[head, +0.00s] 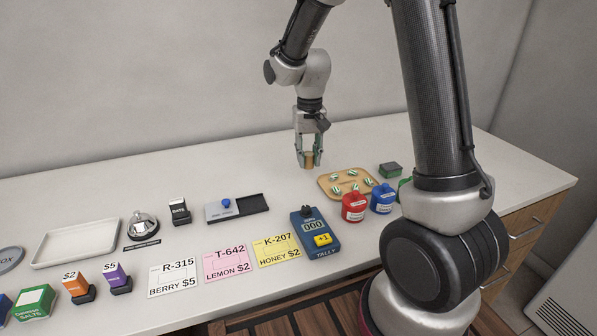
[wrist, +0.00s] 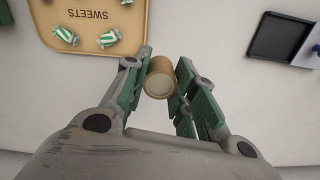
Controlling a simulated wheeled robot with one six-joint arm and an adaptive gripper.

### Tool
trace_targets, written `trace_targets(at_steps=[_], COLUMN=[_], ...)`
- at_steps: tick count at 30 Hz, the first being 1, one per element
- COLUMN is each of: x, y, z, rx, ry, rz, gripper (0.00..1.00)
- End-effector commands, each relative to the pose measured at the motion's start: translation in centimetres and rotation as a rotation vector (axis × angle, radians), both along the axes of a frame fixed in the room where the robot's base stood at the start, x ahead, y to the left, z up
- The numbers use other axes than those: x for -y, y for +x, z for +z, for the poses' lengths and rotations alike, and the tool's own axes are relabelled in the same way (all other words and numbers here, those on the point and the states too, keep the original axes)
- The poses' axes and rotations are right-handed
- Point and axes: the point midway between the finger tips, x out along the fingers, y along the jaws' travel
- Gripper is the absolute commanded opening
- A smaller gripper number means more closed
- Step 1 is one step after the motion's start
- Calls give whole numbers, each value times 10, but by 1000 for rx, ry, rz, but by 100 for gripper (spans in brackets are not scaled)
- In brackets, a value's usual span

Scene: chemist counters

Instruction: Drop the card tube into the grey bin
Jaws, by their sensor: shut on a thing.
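My gripper (head: 308,160) is above the white counter, left of the sweets tray, pointing down. It is shut on the card tube (head: 311,160), a short tan cylinder. In the wrist view the card tube (wrist: 160,78) sits between the green-padded fingers of my gripper (wrist: 160,84), with its pale round end showing. The tube looks held above the counter. No grey bin can be made out in either view.
The wooden sweets tray (head: 344,183) holds several striped sweets. Red (head: 354,207) and blue (head: 382,199) jars stand before it. A blue tally counter (head: 315,234), price cards (head: 226,262), a sliding-lid tray (head: 237,207) and a bell (head: 143,226) stand left. The counter's back is clear.

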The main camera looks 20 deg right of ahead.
Motion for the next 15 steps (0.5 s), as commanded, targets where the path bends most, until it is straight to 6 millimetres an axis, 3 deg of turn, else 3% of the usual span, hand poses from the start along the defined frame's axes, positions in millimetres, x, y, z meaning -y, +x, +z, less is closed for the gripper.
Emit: trace_targets(at_steps=[12, 15], x=[0, 0], y=[0, 0], z=[-49, -52], rx=[-1, 1], ry=[-1, 0], rz=[0, 0], gripper=[17, 17])
